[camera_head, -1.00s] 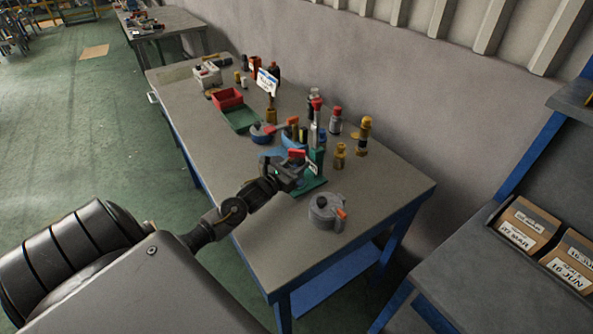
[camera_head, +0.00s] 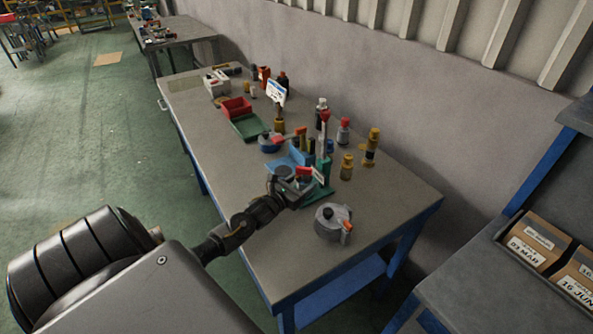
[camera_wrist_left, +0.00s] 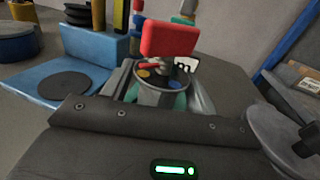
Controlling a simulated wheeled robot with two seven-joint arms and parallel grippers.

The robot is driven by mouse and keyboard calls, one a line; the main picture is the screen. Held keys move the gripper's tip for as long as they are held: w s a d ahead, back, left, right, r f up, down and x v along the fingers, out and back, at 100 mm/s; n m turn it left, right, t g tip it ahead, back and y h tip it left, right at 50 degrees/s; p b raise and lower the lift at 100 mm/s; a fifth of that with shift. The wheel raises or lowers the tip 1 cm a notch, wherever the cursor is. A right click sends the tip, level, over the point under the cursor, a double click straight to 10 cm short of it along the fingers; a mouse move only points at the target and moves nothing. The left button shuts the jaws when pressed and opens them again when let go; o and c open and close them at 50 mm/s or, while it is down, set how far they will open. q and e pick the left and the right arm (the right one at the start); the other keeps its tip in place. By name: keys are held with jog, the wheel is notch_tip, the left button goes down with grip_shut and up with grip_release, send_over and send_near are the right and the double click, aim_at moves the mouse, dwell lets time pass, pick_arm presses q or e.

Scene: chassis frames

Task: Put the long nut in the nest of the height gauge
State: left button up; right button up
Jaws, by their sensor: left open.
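The green stand with an upright column and red top, which looks like the height gauge (camera_head: 324,160), stands near the table's front right. My left gripper (camera_head: 296,181) is low at its left side, close to its base. In the left wrist view my open fingers (camera_wrist_left: 162,92) are on either side of a round grey part with coloured spots (camera_wrist_left: 160,78). I cannot tell whether they touch it. A red block (camera_wrist_left: 168,40) rises just behind that part, beside a small white label. I cannot make out the long nut or the nest. My right gripper is not in view.
A grey round canister (camera_head: 330,222) stands close on the right. A blue block and plate (camera_wrist_left: 85,50) lie on the left. Brass and red-capped pieces (camera_head: 346,166) stand behind. A red bin (camera_head: 236,107) is farther back. The table's front right corner is clear.

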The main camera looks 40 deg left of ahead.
pick_arm(q)
jog(key=s+b, duration=0.2)
jog(key=s, duration=0.8)
jog(key=shift+s+a+f, duration=0.1)
jog(key=shift+s+a, duration=0.05)
jog(key=shift+s, duration=0.75)
